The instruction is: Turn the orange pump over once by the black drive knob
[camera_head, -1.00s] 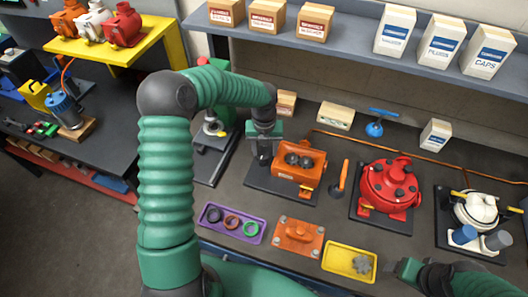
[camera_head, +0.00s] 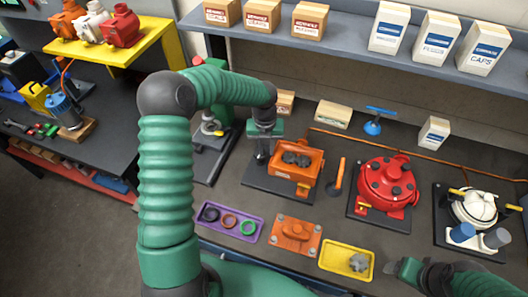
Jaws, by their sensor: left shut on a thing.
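The orange pump (camera_head: 306,181) stands on a dark base plate, its front open, with dark grey rotors (camera_head: 296,159) showing inside. My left gripper (camera_head: 262,152) comes down at the pump's left side. It is shut on the black drive knob, which is mostly hidden by the gripper and hard to make out. My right gripper (camera_head: 405,269) is low at the bottom right, in front of the bench items and away from the pump. Its fingers are too unclear to tell open from shut.
An orange cover plate (camera_head: 297,236) lies in front of the pump, between a purple tray (camera_head: 231,234) of rings and a yellow tray (camera_head: 330,256) with a grey part. An orange-handled tool (camera_head: 339,175) and a red pump (camera_head: 387,182) stand to the right.

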